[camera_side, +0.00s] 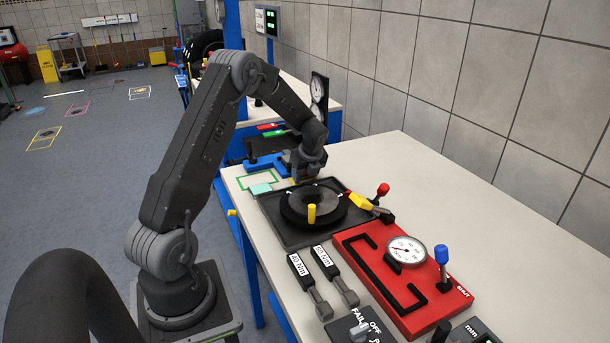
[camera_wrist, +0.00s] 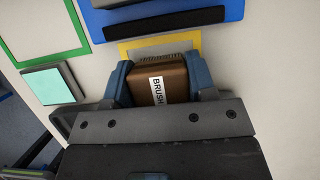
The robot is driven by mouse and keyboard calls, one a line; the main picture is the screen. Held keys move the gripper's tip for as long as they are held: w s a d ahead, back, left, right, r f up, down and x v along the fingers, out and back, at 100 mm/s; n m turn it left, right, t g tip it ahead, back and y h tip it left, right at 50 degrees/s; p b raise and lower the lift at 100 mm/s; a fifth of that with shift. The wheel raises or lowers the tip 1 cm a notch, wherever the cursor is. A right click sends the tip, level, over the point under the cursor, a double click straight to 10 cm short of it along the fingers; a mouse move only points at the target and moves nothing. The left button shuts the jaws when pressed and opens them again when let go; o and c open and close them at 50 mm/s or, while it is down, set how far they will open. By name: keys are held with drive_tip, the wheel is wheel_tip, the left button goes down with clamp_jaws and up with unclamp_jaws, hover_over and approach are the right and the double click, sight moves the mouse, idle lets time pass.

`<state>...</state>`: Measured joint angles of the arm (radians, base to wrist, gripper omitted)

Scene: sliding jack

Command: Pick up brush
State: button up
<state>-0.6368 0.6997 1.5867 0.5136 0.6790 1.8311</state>
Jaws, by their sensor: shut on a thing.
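The brush (camera_wrist: 158,82) is a brown block with a white label reading BRUSH, and dark bristles show at its far edge. In the wrist view it sits between the two blue-grey fingers of my gripper (camera_wrist: 160,82), which are shut on its sides. The bristle end is over or at a yellow-outlined area (camera_wrist: 190,40) on the table; I cannot tell whether it is lifted. In the side view my gripper (camera_side: 303,172) is low at the far end of the table, behind the black round plate, and the brush is hidden there.
A teal block (camera_wrist: 48,86) lies by a green outline (camera_wrist: 40,30) left of the brush. A blue and black tool (camera_wrist: 165,16) lies just beyond. In the side view a black tray with a round plate (camera_side: 313,205) and a red gauge board (camera_side: 400,270) stand nearer.

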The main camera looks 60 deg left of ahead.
drive_tip(key=shift+c, duration=1.4)
drive_tip(key=shift+r, duration=0.1)
drive_tip(key=shift+r, duration=0.5)
wheel_tip(320, 180, up, 3)
drive_tip(key=shift+f, duration=0.1)
drive_tip(key=s+a+r, duration=0.4)
drive_tip(key=s+r, duration=0.3)
drive_tip(key=s, duration=0.4)
drive_tip(key=shift+a, duration=0.1)
